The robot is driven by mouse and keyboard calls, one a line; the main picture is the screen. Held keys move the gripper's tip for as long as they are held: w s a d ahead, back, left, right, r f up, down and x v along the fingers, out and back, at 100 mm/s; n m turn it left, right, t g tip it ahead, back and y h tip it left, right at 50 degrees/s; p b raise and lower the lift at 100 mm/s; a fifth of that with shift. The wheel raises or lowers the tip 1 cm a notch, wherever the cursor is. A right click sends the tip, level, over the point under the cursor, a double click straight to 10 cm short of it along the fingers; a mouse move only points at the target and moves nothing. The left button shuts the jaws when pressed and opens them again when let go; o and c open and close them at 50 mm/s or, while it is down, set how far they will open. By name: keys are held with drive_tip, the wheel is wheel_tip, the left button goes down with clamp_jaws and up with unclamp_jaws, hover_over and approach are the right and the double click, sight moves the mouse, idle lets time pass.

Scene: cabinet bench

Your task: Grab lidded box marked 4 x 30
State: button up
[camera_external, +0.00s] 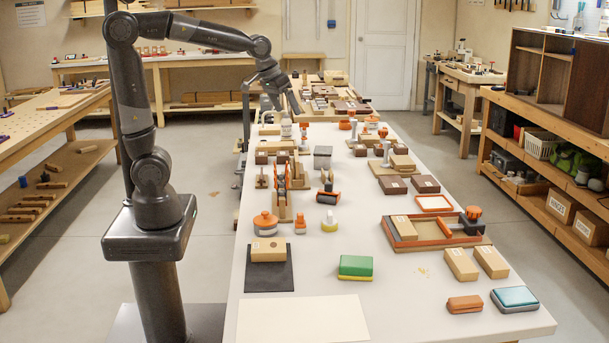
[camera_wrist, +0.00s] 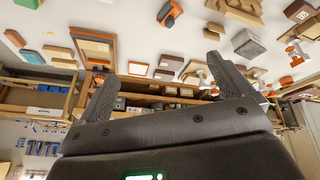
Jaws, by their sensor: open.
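No marking reading 4 x 30 is legible, so I cannot tell which box bears it. Two dark brown boxes with small pale labels (camera_external: 392,184) (camera_external: 425,184) sit side by side at the right of the bench. A grey box with a darker lid (camera_external: 322,157) stands upright mid-bench; a grey lidded box also shows in the wrist view (camera_wrist: 248,44). A brown box with a pale label (camera_wrist: 298,11) is at that view's upper right. My gripper (camera_external: 288,102) is over the far left part of the bench. Its fingers (camera_wrist: 157,64) are spread, with nothing between them.
The white bench (camera_external: 310,280) is crowded in its far half. An orange-edged tray (camera_external: 415,246), a green block (camera_external: 356,266) and wooden blocks (camera_external: 460,264) lie nearer. Bare room shows around the green block. Shelves (camera_external: 555,150) stand to the right.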

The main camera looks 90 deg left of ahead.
drive_tip(key=w+a+f+n+g, duration=0.1)
drive_tip(key=w+a+f+n, duration=0.25)
drive_tip(key=w+a, duration=0.65)
drive_tip(key=n+g+y, duration=0.3)
drive_tip(key=n, duration=0.3)
hover_over(323, 151)
drive_tip(key=d, duration=0.2)
wheel_tip(323, 151, down, 21)
drive_tip(key=shift+s+d+r, duration=0.1)
drive_tip(key=shift+s+r, duration=0.05)
drive_tip(key=shift+r, duration=0.05)
drive_tip(key=shift+a+f, duration=0.35)
drive_tip(key=shift+f, duration=0.2)
drive_tip(key=x, duration=0.4)
drive_tip(key=shift+a+f, duration=0.2)
drive_tip(key=shift+f, duration=0.1)
drive_tip(key=x, duration=0.4)
drive_tip(key=shift+a+r, duration=0.2)
drive_tip(key=shift+a, duration=0.1)
drive_tip(key=shift+w+a+f, duration=0.25)
drive_tip(key=shift+f, duration=0.35)
drive_tip(key=shift+f, duration=0.1)
drive_tip(key=shift+c, duration=0.2)
